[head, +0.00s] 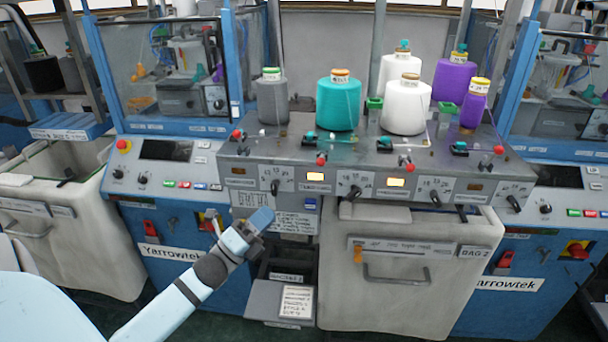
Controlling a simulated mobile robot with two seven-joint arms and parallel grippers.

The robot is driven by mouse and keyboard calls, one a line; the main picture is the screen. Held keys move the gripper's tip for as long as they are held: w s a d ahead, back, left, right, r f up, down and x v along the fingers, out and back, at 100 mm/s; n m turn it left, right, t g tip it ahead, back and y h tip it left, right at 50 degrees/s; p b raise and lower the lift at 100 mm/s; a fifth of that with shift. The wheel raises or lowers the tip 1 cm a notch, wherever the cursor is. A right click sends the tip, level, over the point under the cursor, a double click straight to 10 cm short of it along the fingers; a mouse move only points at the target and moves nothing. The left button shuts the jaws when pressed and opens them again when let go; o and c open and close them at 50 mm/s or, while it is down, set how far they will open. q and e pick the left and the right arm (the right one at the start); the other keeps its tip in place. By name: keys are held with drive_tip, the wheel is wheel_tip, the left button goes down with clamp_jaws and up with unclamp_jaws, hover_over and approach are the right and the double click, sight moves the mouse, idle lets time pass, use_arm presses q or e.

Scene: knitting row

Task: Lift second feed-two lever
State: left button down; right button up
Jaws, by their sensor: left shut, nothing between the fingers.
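A grey feed panel (331,181) runs across the middle of the head view. Red-knobbed levers stand along its top, including a left one (237,135), a middle-left one (320,160), a middle-right one (405,161) and a right one (498,150). Black dial levers hang on its front, including one at the left (275,187), one beside it (353,192) and one farther right (435,198). The labels are too small to tell which is feed two. My left gripper (262,219) is shut and empty, below the panel's left part, apparently touching nothing. My right gripper is out of view.
Yarn cones stand on the panel: grey (272,100), teal (338,102), white (405,106) and purple (474,105). A pale bin (400,300) with a handle stands below it. A grey box with a note (264,300) lies low near my left arm.

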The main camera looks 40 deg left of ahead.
use_arm(q)
drive_tip(key=p, duration=0.4)
approach(321, 159)
drive_tip(key=w+r, duration=0.2)
drive_tip(key=w, duration=0.3)
drive_tip(key=shift+w+d, duration=0.4)
drive_tip(key=shift+d, duration=0.15)
